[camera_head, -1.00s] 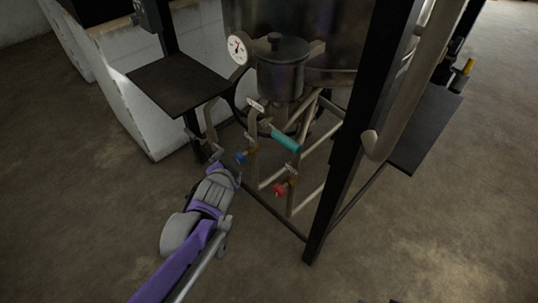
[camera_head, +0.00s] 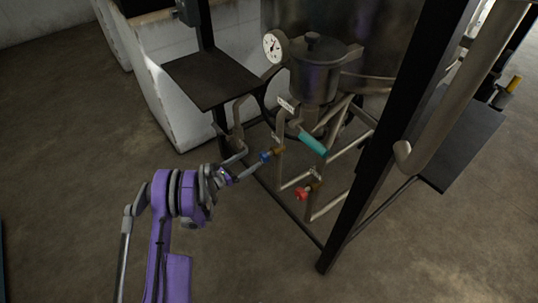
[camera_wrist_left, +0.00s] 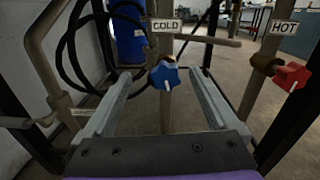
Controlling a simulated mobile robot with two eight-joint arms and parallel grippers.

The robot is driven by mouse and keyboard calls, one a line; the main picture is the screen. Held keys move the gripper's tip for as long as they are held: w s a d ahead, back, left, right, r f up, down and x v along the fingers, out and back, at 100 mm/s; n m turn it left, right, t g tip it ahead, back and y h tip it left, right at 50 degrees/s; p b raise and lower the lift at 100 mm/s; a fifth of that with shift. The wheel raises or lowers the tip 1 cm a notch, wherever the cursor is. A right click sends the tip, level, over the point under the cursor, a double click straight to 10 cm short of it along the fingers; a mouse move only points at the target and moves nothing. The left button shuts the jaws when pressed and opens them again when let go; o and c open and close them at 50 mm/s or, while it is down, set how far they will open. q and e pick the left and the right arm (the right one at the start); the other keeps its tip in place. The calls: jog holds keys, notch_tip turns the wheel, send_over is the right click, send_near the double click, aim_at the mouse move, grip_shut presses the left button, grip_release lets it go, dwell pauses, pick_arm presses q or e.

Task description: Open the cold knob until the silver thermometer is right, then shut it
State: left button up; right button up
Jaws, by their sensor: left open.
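The cold knob (camera_head: 266,156) is blue and star-shaped, on a brass valve on a pipe of the frame. In the left wrist view the blue knob (camera_wrist_left: 165,75) sits under a COLD label (camera_wrist_left: 166,25). My left gripper (camera_head: 251,163) is open, its fingers pointing at the knob. In the left wrist view the gripper (camera_wrist_left: 160,77) has one finger either side of the knob, with visible gaps; I cannot tell whether the tips reach past it. A round white dial with a pale metal rim (camera_head: 274,46), likely the silver thermometer, hangs beside the pot; its reading is too small to tell.
A red knob (camera_head: 302,193) is right of the blue one, also in the left wrist view (camera_wrist_left: 292,76) under a HOT label (camera_wrist_left: 284,28). A teal-handled lever (camera_head: 312,143) is above. A dark post (camera_head: 368,165) stands right; a dark shelf (camera_head: 210,79) is upper left.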

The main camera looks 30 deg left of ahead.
aim_at(264, 157)
pick_arm(q)
jog(key=w+d+f+m+b, duration=0.1)
jog(key=w+d, duration=0.3)
jog(key=w, duration=0.4)
jog(key=shift+w+f+g+h, duration=0.3)
jog(key=shift+w+f, duration=0.1)
jog(key=shift+f, duration=0.25)
jog(key=shift+d, duration=0.1)
jog(key=c, duration=1.4)
jog(key=shift+o, duration=0.2)
